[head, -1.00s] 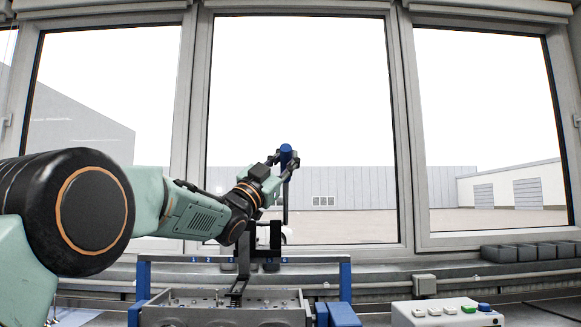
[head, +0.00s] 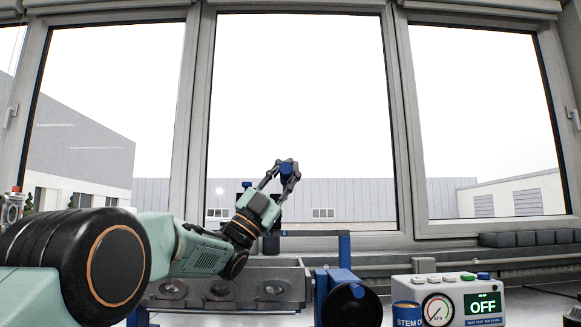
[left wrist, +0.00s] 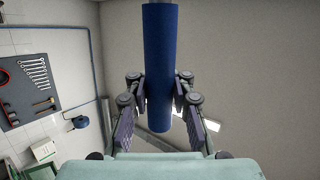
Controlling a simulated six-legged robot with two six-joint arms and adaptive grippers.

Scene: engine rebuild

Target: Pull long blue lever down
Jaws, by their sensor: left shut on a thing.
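The long blue lever's blue handle (head: 287,171) stands up in front of the middle window in the head view. My left gripper (head: 280,178) is shut around it, with a finger on each side. In the left wrist view the handle is a long blue cylinder (left wrist: 160,60) running between the fingers of my left gripper (left wrist: 159,98). The lever's lower part is hidden behind my gripper and wrist in the head view. My right gripper is in neither view.
A grey metal block with round ports (head: 222,292) lies below my left arm. A blue frame post (head: 344,250) and a dark round part with blue (head: 351,304) stand to its right. A test box with gauge and OFF display (head: 455,300) sits front right. Grey bins (head: 525,239) line the sill.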

